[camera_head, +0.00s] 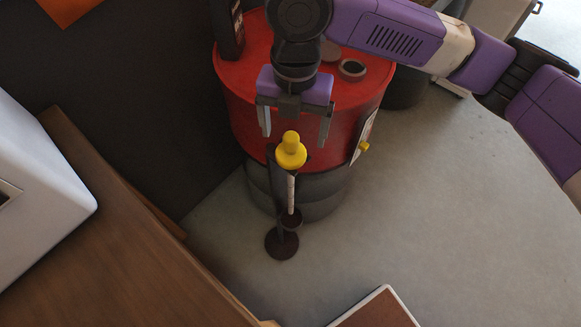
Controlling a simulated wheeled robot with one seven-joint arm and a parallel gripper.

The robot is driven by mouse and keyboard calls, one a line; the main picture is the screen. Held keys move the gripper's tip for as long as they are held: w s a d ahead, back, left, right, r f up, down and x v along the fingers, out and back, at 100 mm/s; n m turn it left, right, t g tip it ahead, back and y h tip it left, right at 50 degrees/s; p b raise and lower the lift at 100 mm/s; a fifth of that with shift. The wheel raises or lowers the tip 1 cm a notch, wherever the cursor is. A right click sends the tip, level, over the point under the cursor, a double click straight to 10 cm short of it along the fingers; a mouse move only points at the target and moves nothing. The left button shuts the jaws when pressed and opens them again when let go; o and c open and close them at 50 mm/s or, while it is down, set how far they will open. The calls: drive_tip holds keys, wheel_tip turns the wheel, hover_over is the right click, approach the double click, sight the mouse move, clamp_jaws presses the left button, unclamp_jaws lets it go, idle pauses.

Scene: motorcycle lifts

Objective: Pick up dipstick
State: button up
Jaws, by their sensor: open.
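The dipstick (291,152) has a yellow round handle on top and a pale, thin shaft below. It stands upright in a dark stand (282,244) with a round base, in front of a red drum. My gripper (296,135) is above the dipstick and points down, with its two fingers apart. In this view the yellow handle shows between and just below the fingertips. I cannot tell the exact depth between them. Nothing is held. The lower end of the shaft goes behind a dark cup on the stand.
The red drum (245,90) stands behind, with a dark bottle (229,30) and a small dark ring (352,69) on top. A wooden surface (110,255) and a white box (40,180) are at left. A red-brown panel (378,312) is at the bottom. The grey floor at right is clear.

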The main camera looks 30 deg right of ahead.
sight(291, 149)
drive_tip(key=shift+w+a+f+p, duration=0.1)
drive_tip(key=shift+f+p, duration=0.05)
drive_tip(key=shift+f, duration=1.45)
drive_tip(key=shift+w+a+f+p, duration=0.1)
drive_tip(key=shift+f+p, duration=0.05)
drive_tip(key=shift+f, duration=1.4)
clamp_jaws()
